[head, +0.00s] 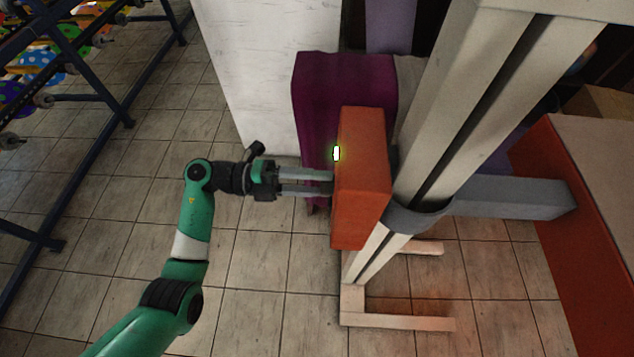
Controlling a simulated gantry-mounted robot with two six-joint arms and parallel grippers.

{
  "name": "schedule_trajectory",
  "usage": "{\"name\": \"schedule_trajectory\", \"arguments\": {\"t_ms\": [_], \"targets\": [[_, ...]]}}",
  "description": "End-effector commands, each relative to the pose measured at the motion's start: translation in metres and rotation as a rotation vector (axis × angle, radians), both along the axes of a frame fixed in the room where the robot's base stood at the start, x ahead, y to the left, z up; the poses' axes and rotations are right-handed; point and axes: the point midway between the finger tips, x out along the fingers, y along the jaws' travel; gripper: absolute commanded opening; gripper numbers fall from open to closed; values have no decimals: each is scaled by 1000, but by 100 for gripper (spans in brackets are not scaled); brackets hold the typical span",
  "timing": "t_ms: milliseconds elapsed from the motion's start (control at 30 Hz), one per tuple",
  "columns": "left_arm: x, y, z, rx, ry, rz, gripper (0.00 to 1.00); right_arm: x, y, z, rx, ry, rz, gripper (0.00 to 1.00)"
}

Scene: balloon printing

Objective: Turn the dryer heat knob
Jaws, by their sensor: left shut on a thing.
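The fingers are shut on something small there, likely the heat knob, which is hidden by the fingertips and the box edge. My right gripper is not in view.
The pale post (460,110) stands right of the box, with its foot (395,321) on the tiled floor. A purple panel (315,95) and a white board (270,70) are behind. A dark rack (85,75) with coloured balloons is at upper left. An orange-sided table (575,200) is at right.

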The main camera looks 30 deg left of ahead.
Motion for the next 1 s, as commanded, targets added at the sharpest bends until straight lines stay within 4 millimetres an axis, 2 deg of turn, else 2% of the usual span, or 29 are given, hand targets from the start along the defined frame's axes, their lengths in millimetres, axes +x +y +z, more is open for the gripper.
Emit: {"name": "schedule_trajectory", "arguments": {"t_ms": [600, 1000], "targets": [[0, 0, -4, 221, -535, 1, 0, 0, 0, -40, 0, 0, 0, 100], [0, 0, -2, 317, -764, 1, 0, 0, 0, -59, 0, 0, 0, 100]]}}
